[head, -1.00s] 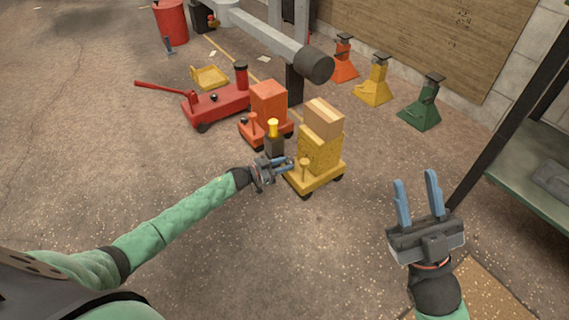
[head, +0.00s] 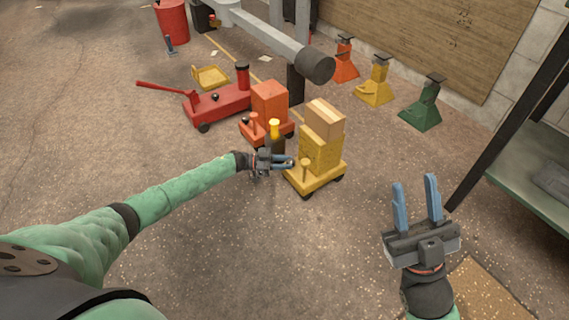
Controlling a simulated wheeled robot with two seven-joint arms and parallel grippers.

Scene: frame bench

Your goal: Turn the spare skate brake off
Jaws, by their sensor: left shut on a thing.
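A low yellow skate (head: 298,182) on dark wheels stands on the floor, carrying a rough yellow block (head: 318,151) and a cardboard box (head: 325,118). A yellow knobbed post (head: 305,168) rises from its near left end. My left gripper (head: 290,162) is at that end, its blue fingers closed on a small part there, apparently the brake; the fingers mostly hide it. An orange skate (head: 252,133) with an orange block (head: 269,102) and its own knobbed post stands behind, to the left. My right gripper (head: 416,202) is open and empty, well to the right of the yellow skate.
A dark jack with a yellow top (head: 274,130) stands close behind my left gripper. A red trolley jack (head: 222,104) and yellow tray (head: 210,77) lie further back left. Orange, yellow and green stands (head: 421,110) line the wall. A bench (head: 535,165) bounds the right.

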